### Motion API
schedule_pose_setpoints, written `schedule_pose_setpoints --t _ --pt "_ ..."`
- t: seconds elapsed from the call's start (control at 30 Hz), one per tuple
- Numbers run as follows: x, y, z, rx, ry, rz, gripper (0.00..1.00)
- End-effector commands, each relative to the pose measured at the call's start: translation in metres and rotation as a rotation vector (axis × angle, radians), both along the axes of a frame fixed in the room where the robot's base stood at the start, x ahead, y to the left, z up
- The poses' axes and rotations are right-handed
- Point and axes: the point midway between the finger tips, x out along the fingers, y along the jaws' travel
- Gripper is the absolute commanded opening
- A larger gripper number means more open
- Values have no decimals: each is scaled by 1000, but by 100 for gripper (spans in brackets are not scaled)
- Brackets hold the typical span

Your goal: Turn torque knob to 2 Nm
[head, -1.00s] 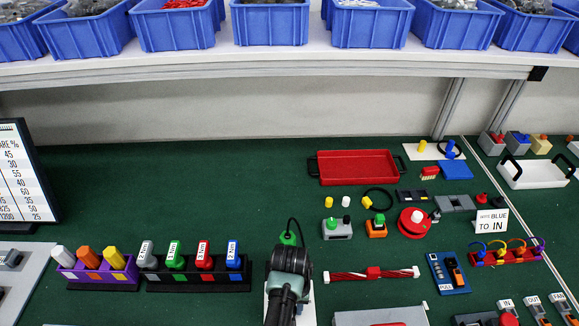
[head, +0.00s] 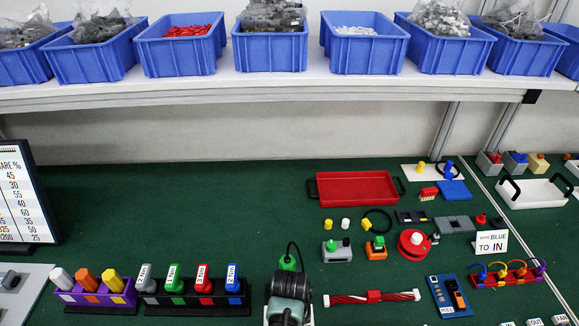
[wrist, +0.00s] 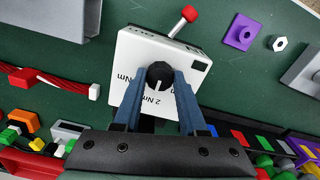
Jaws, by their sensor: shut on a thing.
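In the wrist view a white box (wrist: 128,50) lies on the green table, with a black round knob (wrist: 159,72) on its top face. The face carries a "2 Nm" label (wrist: 157,100) below the knob and another partly covered "Nm" label at its left. A pale pointer mark on the knob faces down, toward the "2 Nm" label. My gripper (wrist: 160,80) is shut on the knob, one finger on each side. Its fingers hide part of the face and other markings. In the head view my arm covers the knob and most of the box.
A red-and-white twisted bar (head: 350,298) lies right of my arm. A black rack (head: 190,308) of labelled, coloured handles stands to the left. A red-tipped rod (wrist: 189,14) sticks out beyond the box. A red tray (head: 355,187) lies farther back, with open green table left of it.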

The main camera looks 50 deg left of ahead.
Motion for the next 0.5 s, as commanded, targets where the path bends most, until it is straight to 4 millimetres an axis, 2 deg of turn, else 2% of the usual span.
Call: schedule_pose_setpoints --t 0.13,0.17,0.3,0.5 --pt "2 2 2 5 -6 0 0" --pt "2 2 2 5 -6 0 45" --pt "2 1 1 4 -4 -1 70" --pt "1 1 1 2 -2 -1 72"
